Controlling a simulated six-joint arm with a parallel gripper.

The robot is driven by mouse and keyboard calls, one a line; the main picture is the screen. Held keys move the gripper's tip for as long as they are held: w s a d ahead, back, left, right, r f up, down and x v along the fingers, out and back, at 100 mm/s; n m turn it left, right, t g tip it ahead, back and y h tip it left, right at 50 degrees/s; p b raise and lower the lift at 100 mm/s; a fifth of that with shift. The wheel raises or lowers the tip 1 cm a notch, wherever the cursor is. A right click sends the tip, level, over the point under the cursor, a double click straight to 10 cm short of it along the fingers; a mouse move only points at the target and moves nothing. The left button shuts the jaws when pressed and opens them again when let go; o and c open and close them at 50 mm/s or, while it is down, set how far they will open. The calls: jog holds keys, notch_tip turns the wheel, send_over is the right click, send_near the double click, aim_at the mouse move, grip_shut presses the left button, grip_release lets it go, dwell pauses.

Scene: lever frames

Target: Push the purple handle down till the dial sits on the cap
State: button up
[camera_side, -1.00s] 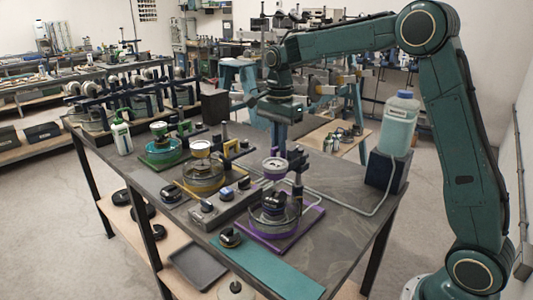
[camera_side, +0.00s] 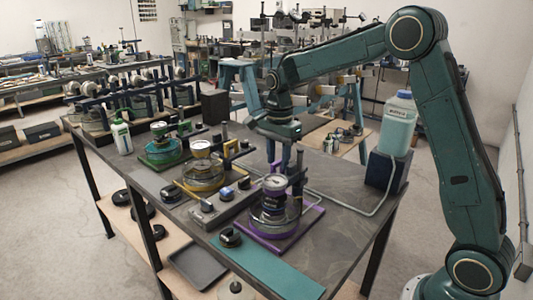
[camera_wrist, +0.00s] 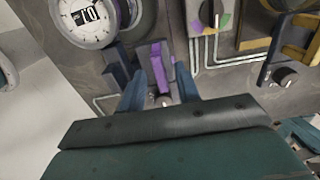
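The purple fixture stands on a purple base plate (camera_side: 262,243) at the table's front right. Its round white dial (camera_side: 276,182) is just above a dark cap (camera_side: 272,201); I cannot tell whether they touch. The dial also shows large at the top left of the wrist view (camera_wrist: 88,18). The purple handle (camera_wrist: 157,66) shows in the wrist view between the two blue fingers of my gripper (camera_wrist: 158,88). The fingers are apart, with the handle between them. In the side view my gripper (camera_side: 279,156) points down behind the dial, and the handle is mostly hidden there.
A yellow fixture (camera_side: 203,176) and a green fixture (camera_side: 161,150) stand to the left. A grey box with knobs (camera_side: 222,208) lies beside the purple plate. A bottle of pale liquid (camera_side: 398,125) stands at the right, with a tube along the table.

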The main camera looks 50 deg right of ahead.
jog(key=shift+r, duration=0.2)
notch_tip(320, 180, up, 14)
jog(key=shift+f, duration=0.25)
dwell(0.4)
dwell(0.4)
jog(key=s+a+r+n+t, duration=0.1)
jog(key=s+a+n, duration=0.1)
jog(key=s+n, duration=0.45)
jog(key=s+a+r+n+t, duration=0.2)
jog(key=s+a+n, duration=0.1)
jog(key=s, duration=0.6)
jog(key=s+a+f+n+t, duration=0.1)
jog(key=s+f+n, duration=0.3)
jog(key=s, duration=0.3)
jog(key=s+f+n+t, duration=0.1)
jog(key=s+f+n, duration=0.3)
jog(key=s, duration=0.2)
jog(key=shift+s+a+t, duration=0.3)
jog(key=shift+s+a, duration=0.05)
jog(key=shift+s, duration=0.05)
